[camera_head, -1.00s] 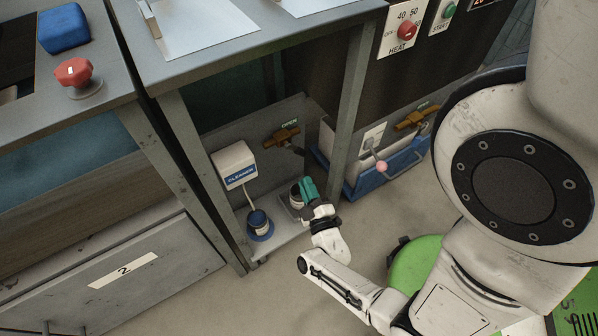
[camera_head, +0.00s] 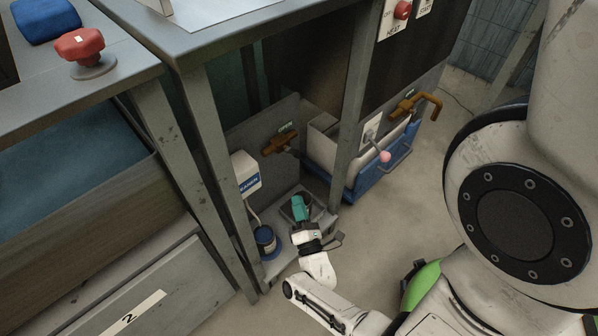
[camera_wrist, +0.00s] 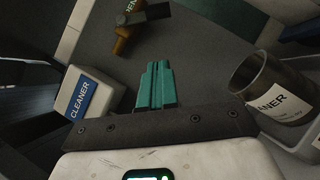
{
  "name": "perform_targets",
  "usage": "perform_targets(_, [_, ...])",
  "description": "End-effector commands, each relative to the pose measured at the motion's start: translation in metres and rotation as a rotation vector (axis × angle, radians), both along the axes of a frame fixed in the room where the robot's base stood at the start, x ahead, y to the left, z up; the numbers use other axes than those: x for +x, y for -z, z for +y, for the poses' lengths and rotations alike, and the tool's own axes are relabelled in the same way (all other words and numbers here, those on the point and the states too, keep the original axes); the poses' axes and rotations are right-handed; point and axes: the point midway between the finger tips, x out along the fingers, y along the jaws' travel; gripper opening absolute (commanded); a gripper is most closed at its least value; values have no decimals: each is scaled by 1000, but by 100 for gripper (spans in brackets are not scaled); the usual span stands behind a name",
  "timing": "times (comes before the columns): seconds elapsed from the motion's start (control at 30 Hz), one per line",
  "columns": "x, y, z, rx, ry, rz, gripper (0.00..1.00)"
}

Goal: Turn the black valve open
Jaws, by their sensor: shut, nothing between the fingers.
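The valve has a brass body (camera_head: 274,145) on the grey back panel under the sink frame, below a small green label, with a dark handle at its right end. In the wrist view the black handle (camera_wrist: 143,22) lies across the brass body (camera_wrist: 122,40) at the top, ahead of the fingers and apart from them. My gripper (camera_head: 298,200) has teal fingers, held together and empty, below the valve and over the low shelf. It also shows in the wrist view (camera_wrist: 155,66).
A white cleaner box (camera_wrist: 85,97) is left of my gripper and an open cleaner can (camera_wrist: 272,85) is right. A blue-banded canister (camera_head: 265,241) stands on the shelf. A metal post (camera_head: 354,105), a second brass valve (camera_head: 405,107) and a blue bin (camera_head: 368,178) are right.

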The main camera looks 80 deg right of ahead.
Motion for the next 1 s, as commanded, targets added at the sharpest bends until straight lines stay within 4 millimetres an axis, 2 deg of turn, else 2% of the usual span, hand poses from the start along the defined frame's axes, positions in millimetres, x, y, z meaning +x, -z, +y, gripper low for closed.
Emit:
perform_targets(0.33, [33,-23,-57,-2,1,-3,0])
perform_targets(0.5, [27,-37,-75,0,1,-2,0])
perform_targets(0.7, [23,-46,-85,1,-1,-2,0])
perform_targets(1.0, [23,-47,-86,2,-1,-1,0])
